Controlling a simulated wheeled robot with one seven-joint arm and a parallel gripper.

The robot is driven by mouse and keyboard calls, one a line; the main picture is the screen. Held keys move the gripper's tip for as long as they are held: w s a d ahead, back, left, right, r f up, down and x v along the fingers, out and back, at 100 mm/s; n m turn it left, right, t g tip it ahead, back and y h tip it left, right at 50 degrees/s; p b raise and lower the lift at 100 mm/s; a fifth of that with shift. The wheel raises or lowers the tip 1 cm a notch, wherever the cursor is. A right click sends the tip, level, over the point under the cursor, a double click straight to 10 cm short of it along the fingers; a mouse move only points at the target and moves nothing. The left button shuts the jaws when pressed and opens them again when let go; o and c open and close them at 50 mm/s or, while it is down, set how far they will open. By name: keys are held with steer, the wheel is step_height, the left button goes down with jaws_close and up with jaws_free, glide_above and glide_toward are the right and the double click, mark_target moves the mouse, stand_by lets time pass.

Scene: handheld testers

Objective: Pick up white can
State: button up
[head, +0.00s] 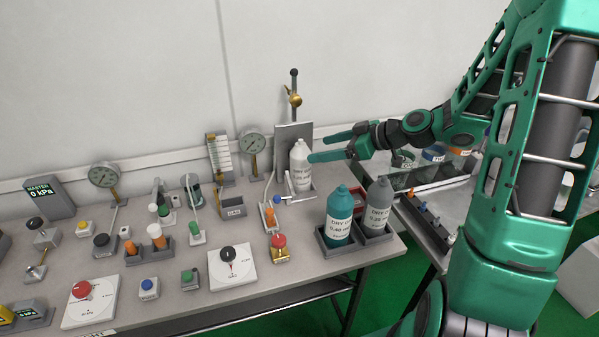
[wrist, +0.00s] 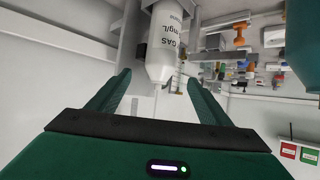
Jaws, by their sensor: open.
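The white can (head: 300,168) is a bottle-shaped gas cylinder standing upright in a holder at the back of the bench, against a grey backplate. My gripper (head: 317,147) is open, and its green fingers point left at the can's upper part from the right. In the wrist view the can (wrist: 166,40) appears upside down, with its narrow neck end between and beyond the two open fingers (wrist: 157,90). I cannot tell from the views whether a finger touches it.
A teal can (head: 339,216) and a grey can (head: 378,205) stand in trays in front, at the bench's right end. A post with a brass valve (head: 294,97) rises behind the white can. Gauges (head: 252,141) and testers fill the left.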

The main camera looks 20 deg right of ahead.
mark_target(309, 152)
steer(key=shift+x, duration=3.3)
steer(key=shift+f, duration=0.1)
steer(key=shift+c, duration=0.2)
steer(key=c, duration=1.6)
